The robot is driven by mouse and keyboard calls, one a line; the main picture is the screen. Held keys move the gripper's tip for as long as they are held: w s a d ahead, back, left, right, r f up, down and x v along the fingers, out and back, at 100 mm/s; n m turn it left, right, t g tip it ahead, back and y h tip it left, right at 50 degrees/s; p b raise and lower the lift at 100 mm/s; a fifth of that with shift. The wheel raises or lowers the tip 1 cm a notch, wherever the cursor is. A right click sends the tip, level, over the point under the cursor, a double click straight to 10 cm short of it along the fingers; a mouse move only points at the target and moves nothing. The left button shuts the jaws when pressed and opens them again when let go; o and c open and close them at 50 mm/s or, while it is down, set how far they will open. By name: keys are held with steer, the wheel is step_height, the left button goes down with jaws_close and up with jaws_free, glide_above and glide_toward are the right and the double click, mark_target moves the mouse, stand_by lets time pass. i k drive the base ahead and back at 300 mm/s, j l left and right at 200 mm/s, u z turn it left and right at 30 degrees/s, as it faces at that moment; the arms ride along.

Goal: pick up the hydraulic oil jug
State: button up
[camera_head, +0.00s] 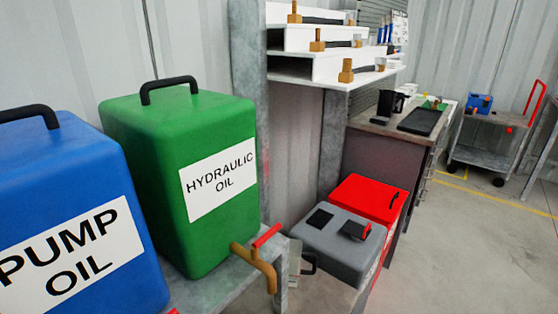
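The hydraulic oil jug (150,135) is a large green container with a black top handle and a white label reading "HYDRAULIC OIL". It stands upright on a grey metal stand, left of the picture's middle. A brass tap (262,270) with a red lever is at its lower right. A blue jug (100,185) labelled "PUMP OIL" stands close on its left, in front, and hides part of its lower left side. My gripper does not show in this view.
A grey post (248,80) and white shelves (300,68) with hammer-like tools stand right of the jug. A grey box with black pads (325,250) and a red box (362,198) sit lower right. A workbench and a cart (487,155) stand farther back. Floor at right is clear.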

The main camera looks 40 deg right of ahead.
mark_target(295, 252)
steer(key=k+l+u, duration=0.2)
steer(key=l, duration=0.25)
steer(key=l+u, duration=0.15)
steer(key=l, duration=0.3)
steer(key=k+l+u, duration=0.2)
steer(key=l, duration=0.15)
steer(key=k+l+u, duration=0.15)
steer(key=l, duration=0.25)
steer(key=k+l+u, duration=0.2)
steer(key=k+l, duration=0.05)
steer(key=l, duration=0.1)
